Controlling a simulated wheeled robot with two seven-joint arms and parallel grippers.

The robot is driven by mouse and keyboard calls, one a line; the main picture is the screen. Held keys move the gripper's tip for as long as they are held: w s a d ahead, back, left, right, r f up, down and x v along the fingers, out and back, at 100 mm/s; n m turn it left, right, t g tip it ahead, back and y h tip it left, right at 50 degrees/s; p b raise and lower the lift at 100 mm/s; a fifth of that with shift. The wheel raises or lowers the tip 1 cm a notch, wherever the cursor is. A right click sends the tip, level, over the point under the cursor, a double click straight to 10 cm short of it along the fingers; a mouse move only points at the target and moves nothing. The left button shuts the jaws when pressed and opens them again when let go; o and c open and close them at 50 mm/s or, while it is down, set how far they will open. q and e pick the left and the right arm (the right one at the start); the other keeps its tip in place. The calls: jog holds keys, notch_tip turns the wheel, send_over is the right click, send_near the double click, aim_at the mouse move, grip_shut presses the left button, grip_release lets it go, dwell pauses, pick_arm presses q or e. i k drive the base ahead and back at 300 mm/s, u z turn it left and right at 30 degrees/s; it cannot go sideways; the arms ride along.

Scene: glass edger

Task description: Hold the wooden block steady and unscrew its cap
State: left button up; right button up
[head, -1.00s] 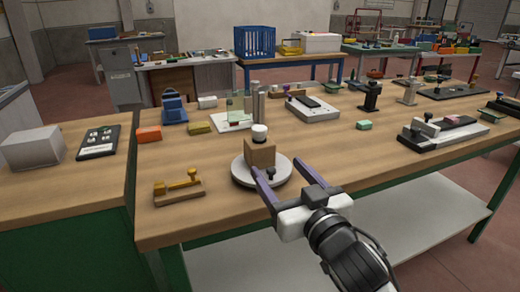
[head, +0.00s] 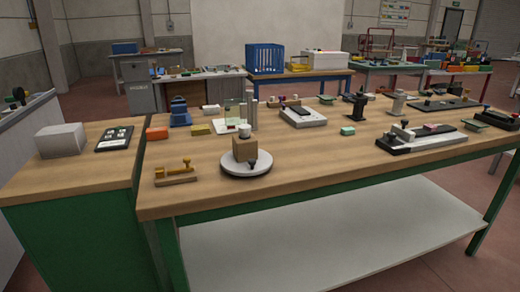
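The wooden block (head: 244,151) stands upright on a round light-grey disc (head: 246,170) near the front edge of the workbench. Its white cap (head: 245,131) sits on top of the block. A small dark knob (head: 252,163) shows at the front of the disc. Neither of my grippers is in the head view, and nothing touches the block or the cap.
A brass-coloured fixture on a wooden base (head: 176,175) lies left of the disc. Behind the block stand metal cylinders (head: 254,114) and a blue fixture (head: 180,112). A grey-and-black device (head: 424,138) lies at the right. The bench top (head: 310,160) right of the disc is clear.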

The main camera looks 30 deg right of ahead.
aim_at(245, 148)
jog(key=z, duration=2.3)
jog(key=i, duration=2.05)
jog(key=u, duration=2.8)
